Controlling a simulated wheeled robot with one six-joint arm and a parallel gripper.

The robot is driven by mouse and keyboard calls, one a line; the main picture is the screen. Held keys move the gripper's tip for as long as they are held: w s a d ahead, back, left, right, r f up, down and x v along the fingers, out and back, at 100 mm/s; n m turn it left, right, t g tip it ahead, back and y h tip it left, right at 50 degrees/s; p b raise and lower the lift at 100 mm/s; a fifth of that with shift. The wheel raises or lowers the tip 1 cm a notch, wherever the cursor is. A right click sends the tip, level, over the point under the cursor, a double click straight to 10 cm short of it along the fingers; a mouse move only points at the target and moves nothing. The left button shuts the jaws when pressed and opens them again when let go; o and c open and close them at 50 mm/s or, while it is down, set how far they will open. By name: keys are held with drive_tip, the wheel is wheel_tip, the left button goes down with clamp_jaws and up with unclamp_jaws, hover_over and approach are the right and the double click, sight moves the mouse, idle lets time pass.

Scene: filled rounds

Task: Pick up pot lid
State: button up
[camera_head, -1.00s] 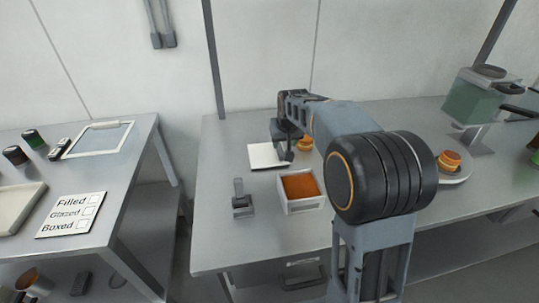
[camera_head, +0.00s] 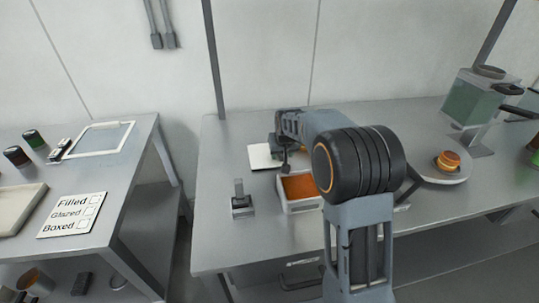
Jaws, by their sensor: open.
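I cannot make out a pot lid in the head view. My arm covers the middle right of the table, so what lies behind it is hidden. My gripper (camera_head: 284,163) is small and dark at the far end of the arm. It is open, with nothing visible in it, above or beside the right edge of a flat white square (camera_head: 261,156). It is just behind a white box with orange-brown contents (camera_head: 300,208). A dark bar (camera_head: 413,181) shows just right of my arm joint; I cannot tell what it belongs to.
A small grey stand (camera_head: 242,204) is left of the box. A pale plate (camera_head: 459,178) with an orange round (camera_head: 448,160) is at right, near a glass-sided dispenser (camera_head: 474,104). A second table at left holds a checklist card (camera_head: 72,215). The table's front left is clear.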

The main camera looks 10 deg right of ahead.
clamp_jaws()
drive_tip(key=shift+r, duration=0.1)
idle(0.3)
